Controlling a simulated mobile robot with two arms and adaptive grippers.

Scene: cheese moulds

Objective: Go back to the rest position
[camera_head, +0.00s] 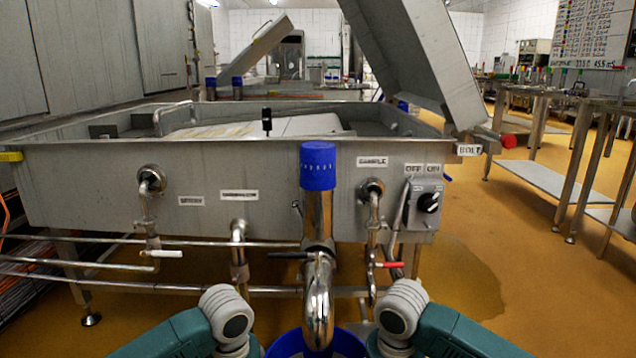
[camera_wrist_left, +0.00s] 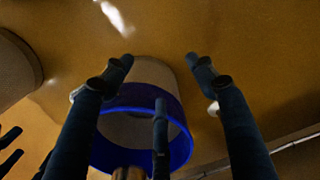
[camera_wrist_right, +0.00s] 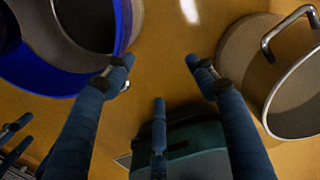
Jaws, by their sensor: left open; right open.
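My left gripper (camera_wrist_left: 159,62) is open, its dark fingers spread, with nothing seen between them. A blue-rimmed bucket (camera_wrist_left: 183,147) shows beyond the fingers in the left wrist view. My right gripper (camera_wrist_right: 160,63) is also open, with nothing seen between its fingers. In the right wrist view the blue-rimmed bucket (camera_wrist_right: 122,25) is at upper left and a metal pot with a handle (camera_wrist_right: 240,50) is at the right. In the head view both my wrists show at the bottom edge, either side of the bucket (camera_head: 284,345); the fingers are hidden below the frame.
A large steel vat (camera_head: 100,190) stands ahead, with its lid (camera_head: 410,55) raised. A steel pipe with a blue cap (camera_head: 318,166) rises in front of it above the bucket. Valves and a switch box (camera_head: 425,205) are on the vat front. Steel tables (camera_head: 565,185) stand at right, beyond open floor.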

